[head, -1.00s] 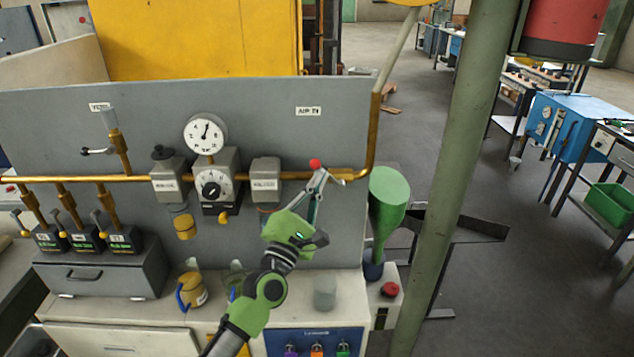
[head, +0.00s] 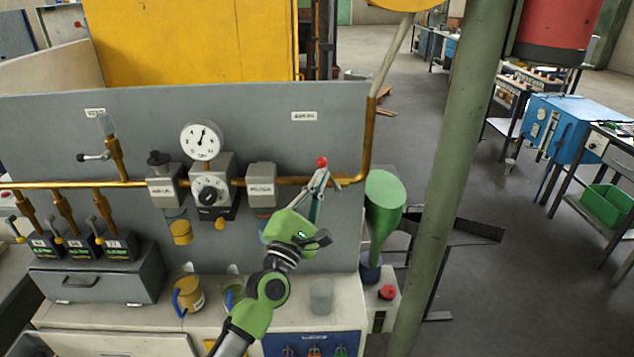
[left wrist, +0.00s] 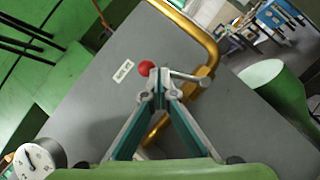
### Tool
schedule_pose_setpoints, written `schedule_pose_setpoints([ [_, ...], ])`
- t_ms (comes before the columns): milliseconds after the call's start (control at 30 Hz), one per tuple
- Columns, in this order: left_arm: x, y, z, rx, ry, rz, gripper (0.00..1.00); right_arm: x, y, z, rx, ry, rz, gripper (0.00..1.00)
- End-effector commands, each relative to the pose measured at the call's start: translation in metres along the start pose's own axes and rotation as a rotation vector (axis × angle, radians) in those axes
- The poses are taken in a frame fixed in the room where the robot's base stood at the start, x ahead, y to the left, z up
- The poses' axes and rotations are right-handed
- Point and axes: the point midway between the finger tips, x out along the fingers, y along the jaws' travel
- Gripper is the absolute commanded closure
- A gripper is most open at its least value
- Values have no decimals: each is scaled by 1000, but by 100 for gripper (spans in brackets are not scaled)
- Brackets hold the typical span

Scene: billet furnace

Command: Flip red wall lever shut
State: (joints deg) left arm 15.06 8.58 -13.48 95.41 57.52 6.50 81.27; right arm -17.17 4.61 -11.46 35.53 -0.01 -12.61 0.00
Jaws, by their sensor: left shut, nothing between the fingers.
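The red lever's ball knob (head: 322,162) stands just above the brass pipe on the right part of the grey panel. In the left wrist view the knob (left wrist: 146,68) is just beyond my fingertips, slightly to their left. A grey metal arm (left wrist: 188,77) runs from behind the fingertips to the brass pipe. My left gripper (head: 321,174) is shut and empty, its tips right below the knob. It also shows in the left wrist view (left wrist: 156,94). Whether the tips touch the lever I cannot tell; they hide part of it. My right gripper is not in view.
The brass pipe (head: 366,140) bends upward right of the knob. A gauge (head: 201,139) and grey regulator boxes (head: 261,184) sit to the left. A green funnel (head: 384,205) and a green post (head: 457,150) stand at the right.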

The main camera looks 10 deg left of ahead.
Motion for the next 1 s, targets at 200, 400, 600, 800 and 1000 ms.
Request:
schedule_pose_setpoints([
  [200, 4, 2, 5, -1, -1, 5, 100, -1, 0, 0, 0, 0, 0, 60],
  [400, 7, 2, 9, -1, -1, 6, 100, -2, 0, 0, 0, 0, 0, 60],
  [600, 9, 2, 12, -1, -1, 7, 100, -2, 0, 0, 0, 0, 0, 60],
  [800, 11, 2, 15, 0, -1, 9, 100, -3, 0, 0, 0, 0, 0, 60],
  [1000, 12, 2, 17, 0, -2, 10, 100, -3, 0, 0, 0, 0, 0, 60],
])
